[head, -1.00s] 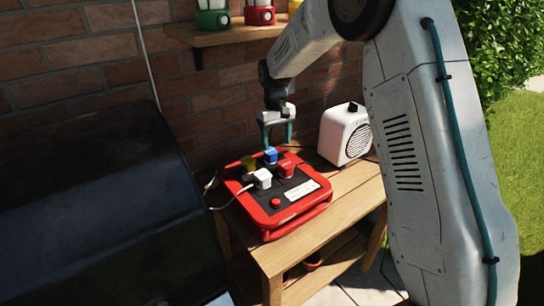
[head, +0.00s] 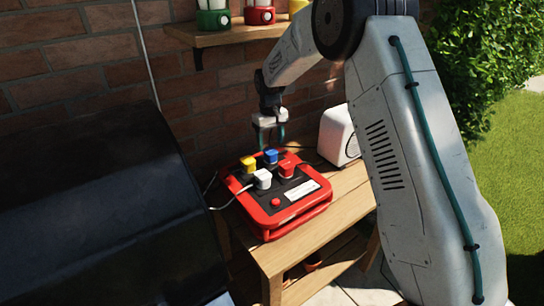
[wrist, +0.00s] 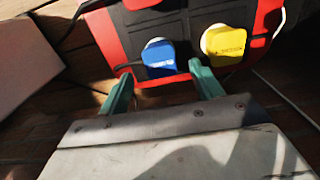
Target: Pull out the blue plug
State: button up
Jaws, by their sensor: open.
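The blue plug (head: 271,157) sits in the back of the red power box (head: 262,221), with a white plug in front of it and a yellow plug to its left. In the wrist view the blue plug (wrist: 159,60) shows just beyond and between my fingertips. My gripper (head: 270,144) is open and empty, pointing down over the back edge of the box. Its teal fingers (wrist: 160,76) appear on either side of the plug's near end in the wrist view. I cannot tell whether they touch it.
The yellow plug (head: 248,164), white plug (head: 263,179) and red plug (head: 286,169) stand close by on the box. A white speaker (head: 336,134) stands right of it on the wooden table (head: 345,205). The brick wall (head: 215,95) is behind, and a dark grill (head: 100,200) is left.

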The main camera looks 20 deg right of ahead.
aim_at(270, 151)
jog(key=shift+f, duration=2.7)
jog(key=c, duration=1.4)
jog(key=shift+r, duration=3)
